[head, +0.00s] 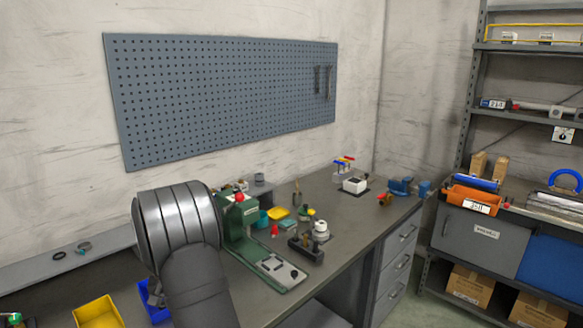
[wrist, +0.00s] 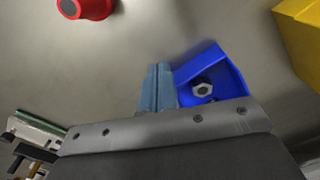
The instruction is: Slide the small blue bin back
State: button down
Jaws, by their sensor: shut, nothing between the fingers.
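The small blue bin (wrist: 232,78) lies on the bench in the wrist view, with a metal hex nut (wrist: 203,89) in it. My gripper (wrist: 157,70) is shut and empty, its pale blue fingers right beside the bin's left side in that view. I cannot tell whether they touch it. The bin's lower part is hidden behind the gripper body. In the head view the blue bin (head: 148,300) shows only partly at the lower left, behind my arm. My fingers are hidden there.
A yellow bin (head: 97,312) stands left of the blue bin in the head view and at the wrist view's upper right (wrist: 303,38). A red round object (wrist: 86,7) is at the wrist view's top. A green press (head: 240,228) stands right of my arm.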

jog(key=shift+f, duration=0.25)
jog(key=shift+f, duration=0.3)
jog(key=shift+f, duration=0.15)
jog(key=shift+f, duration=0.5)
jog(key=shift+f, duration=0.15)
dwell(0.5)
jog(key=shift+r, duration=0.25)
jog(key=shift+a, duration=0.1)
dwell(0.4)
jog(key=shift+w+a, duration=0.6)
jog(key=shift+a, duration=0.05)
jog(key=shift+w+a, duration=0.1)
